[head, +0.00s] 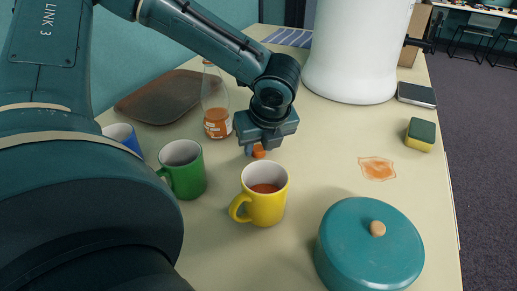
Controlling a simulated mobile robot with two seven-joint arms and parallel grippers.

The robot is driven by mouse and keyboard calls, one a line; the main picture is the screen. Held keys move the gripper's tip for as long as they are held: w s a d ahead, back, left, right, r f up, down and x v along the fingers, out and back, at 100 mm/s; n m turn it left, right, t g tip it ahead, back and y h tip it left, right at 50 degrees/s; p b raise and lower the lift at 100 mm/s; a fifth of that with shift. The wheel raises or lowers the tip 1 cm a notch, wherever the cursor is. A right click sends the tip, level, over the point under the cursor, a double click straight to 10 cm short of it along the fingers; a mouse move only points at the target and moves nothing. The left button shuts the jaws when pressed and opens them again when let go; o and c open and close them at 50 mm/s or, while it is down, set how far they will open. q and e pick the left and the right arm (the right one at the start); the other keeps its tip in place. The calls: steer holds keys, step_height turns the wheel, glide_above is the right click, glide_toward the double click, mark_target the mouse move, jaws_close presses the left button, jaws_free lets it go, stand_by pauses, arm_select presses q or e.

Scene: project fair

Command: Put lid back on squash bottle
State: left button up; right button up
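The squash bottle (217,121) is clear glass with orange squash in its lower part and a white label. It stands upright behind and left of my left gripper (257,151). That gripper points down over the table, apart from the bottle. A small orange lid (259,153) shows right at its fingertips. The gripper body hides part of the fingers, so I cannot tell whether they are closed on the lid or whether it rests on the table. My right gripper is not in view.
A yellow mug (266,207) with orange drink stands just in front of the gripper. A green mug (186,172) and a blue mug (124,136) stand left. A teal lidded pot (352,249), an orange spill (377,168), a sponge (420,134) and a white container (350,60) are right.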

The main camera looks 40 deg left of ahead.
arm_select(q)
steer(key=c, duration=0.6)
steer(key=shift+o, duration=0.2)
steer(key=shift+r, duration=0.1)
